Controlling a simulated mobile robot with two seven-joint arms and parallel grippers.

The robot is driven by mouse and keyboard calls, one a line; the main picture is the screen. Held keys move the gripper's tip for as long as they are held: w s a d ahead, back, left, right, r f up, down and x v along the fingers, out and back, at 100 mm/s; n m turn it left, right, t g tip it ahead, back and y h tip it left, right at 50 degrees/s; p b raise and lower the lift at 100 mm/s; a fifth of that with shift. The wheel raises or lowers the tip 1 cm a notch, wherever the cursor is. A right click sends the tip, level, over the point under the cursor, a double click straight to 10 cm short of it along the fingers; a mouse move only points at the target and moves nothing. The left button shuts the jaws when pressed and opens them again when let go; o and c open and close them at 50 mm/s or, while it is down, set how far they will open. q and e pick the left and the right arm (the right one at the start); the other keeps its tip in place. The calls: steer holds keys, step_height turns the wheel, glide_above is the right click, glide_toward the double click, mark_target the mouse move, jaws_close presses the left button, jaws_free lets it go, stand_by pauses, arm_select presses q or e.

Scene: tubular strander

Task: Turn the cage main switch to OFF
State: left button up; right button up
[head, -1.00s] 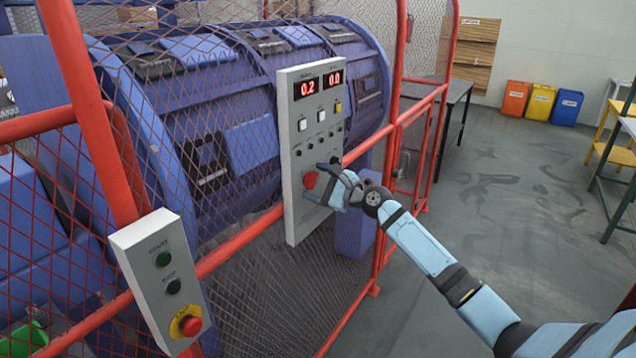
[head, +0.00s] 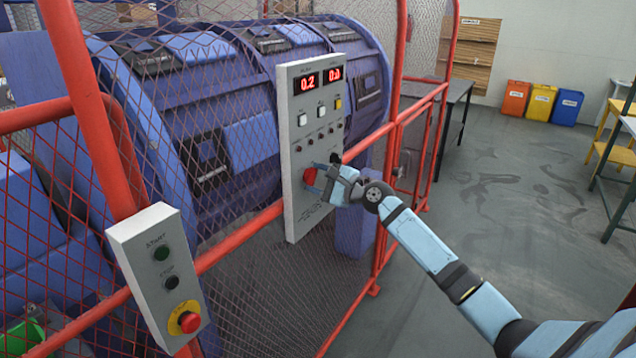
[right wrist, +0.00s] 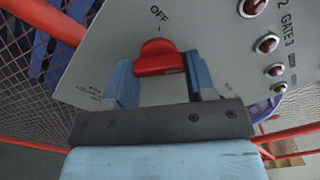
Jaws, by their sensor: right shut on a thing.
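The cage main switch is a red rotary knob (head: 309,176) low on the grey control panel (head: 296,215). My right gripper (head: 318,180) is at the knob, its two blue fingers on either side of it. In the right wrist view the red knob (right wrist: 160,58) sits between the fingertips of the gripper (right wrist: 163,82), which is shut on it. The OFF label and its small tick stand just above the knob in that view; other position marks are partly hidden or too small to read. My left gripper is not in view.
The panel hangs on a red-framed mesh guard (head: 245,237) before a large blue drum (head: 240,110). A small box (head: 150,255) with start, stop and red emergency buttons is at front left. Red indicators (right wrist: 268,43) sit beside the knob.

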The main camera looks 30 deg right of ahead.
steer(key=n+b, duration=0.2)
steer(key=n, duration=0.2)
steer(key=shift+f+n+b, duration=0.1)
steer(key=shift+n+b, duration=0.2)
steer(key=shift+b, duration=0.1)
steer(key=shift+n+b, duration=0.6)
steer(key=shift+n, duration=0.3)
steer(key=n+b, duration=0.1)
steer(key=n, duration=0.1)
steer(key=shift+n+b, duration=0.3)
steer(key=shift+b, duration=0.1)
arm_select(q)
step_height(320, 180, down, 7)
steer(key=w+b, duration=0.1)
steer(key=b, duration=0.2)
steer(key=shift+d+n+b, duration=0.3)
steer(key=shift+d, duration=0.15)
arm_select(e)
steer(key=n, duration=0.6)
steer(key=shift+r+n, duration=0.3)
steer(key=shift+r, duration=0.05)
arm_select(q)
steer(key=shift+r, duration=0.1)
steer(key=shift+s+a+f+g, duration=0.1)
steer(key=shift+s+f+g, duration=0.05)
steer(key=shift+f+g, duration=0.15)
